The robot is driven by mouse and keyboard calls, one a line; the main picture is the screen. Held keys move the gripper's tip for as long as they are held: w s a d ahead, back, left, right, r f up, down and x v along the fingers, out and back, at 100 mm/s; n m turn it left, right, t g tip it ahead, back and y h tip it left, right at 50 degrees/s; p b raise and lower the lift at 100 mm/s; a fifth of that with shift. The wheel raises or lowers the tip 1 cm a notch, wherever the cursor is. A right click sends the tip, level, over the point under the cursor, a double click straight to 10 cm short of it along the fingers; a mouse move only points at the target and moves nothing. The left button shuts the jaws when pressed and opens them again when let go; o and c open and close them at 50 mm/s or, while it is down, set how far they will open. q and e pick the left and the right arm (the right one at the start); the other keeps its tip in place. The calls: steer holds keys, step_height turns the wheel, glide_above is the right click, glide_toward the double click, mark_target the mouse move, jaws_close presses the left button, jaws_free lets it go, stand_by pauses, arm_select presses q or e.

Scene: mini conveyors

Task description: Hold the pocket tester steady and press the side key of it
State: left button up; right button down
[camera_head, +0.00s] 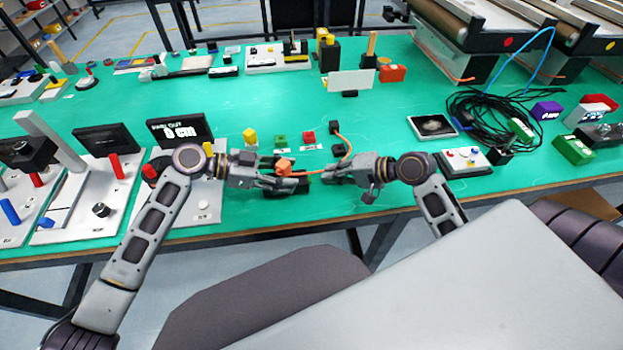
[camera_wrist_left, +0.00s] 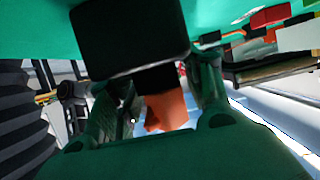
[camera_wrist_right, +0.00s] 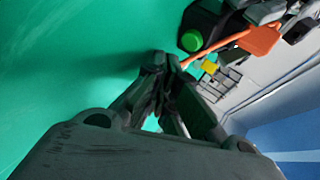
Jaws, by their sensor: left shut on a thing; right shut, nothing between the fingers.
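A small dark device with an orange part (camera_head: 284,167), which I take for the pocket tester, is at my left gripper (camera_head: 292,184) low over the table front. The left wrist view shows the orange part (camera_wrist_left: 166,110) between the fingers, below a black block (camera_wrist_left: 130,35). My left gripper is shut on the device; its fingers hide much of it. My right gripper (camera_head: 330,176) is shut and empty, just right of the device. The right wrist view shows its closed fingertips (camera_wrist_right: 165,62) apart from a round green button (camera_wrist_right: 192,40) on a dark body and an orange part (camera_wrist_right: 258,40). I cannot tell which is the side key.
A brown lead (camera_head: 346,143) rises by black blocks near the right gripper. Panels with dark displays (camera_head: 180,130) stand left; coiled black cable (camera_head: 490,115) lies right.

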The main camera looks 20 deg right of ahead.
mark_target(321, 181)
steer(key=shift+w+a, duration=0.15)
steer(key=shift+a, duration=0.5)
steer(key=shift+w+a, duration=0.25)
steer(key=shift+a, duration=0.6)
stand_by(2.4)
steer(key=shift+d, duration=0.15)
steer(key=shift+s+d, duration=0.25)
steer(key=shift+d, duration=0.4)
steer(key=shift+d, duration=0.1)
steer(key=shift+s+d, duration=0.25)
steer(key=shift+d, duration=0.55)
steer(key=shift+s+d, duration=0.2)
steer(key=shift+d, duration=0.55)
steer(key=shift+s+d, duration=0.25)
steer(key=shift+d, duration=0.55)
arm_select(q)
steer(key=o, duration=1.3)
steer(key=shift+c, duration=0.2)
